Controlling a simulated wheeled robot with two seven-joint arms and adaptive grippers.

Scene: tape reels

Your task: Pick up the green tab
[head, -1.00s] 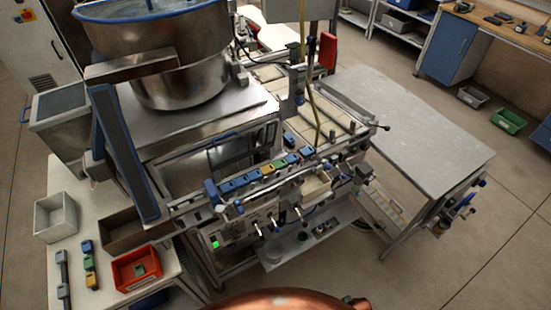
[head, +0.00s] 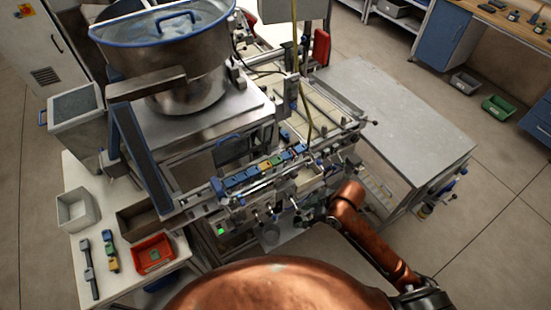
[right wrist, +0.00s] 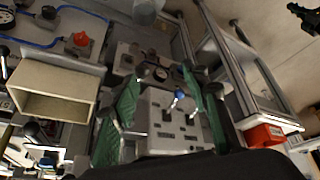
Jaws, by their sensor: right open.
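A row of small coloured tabs sits on the machine's front rail; a green tab (head: 275,160) is between a yellow tab (head: 264,167) and blue ones. Another small green piece (head: 154,255) lies in the red tray (head: 140,264) at the lower left. A strip beside that tray also carries a greenish piece (head: 112,252). My right gripper (head: 424,299) is at the lower right edge, cut off by the frame, well away from the tabs. It is open and holds nothing that I can see. My left gripper is out of view.
A steel mixing bowl (head: 188,85) stands on the machine behind the rail. A white bin (head: 75,212) and a brown bin (head: 135,222) stand at the left. The right wrist view shows green panels (right wrist: 118,120).

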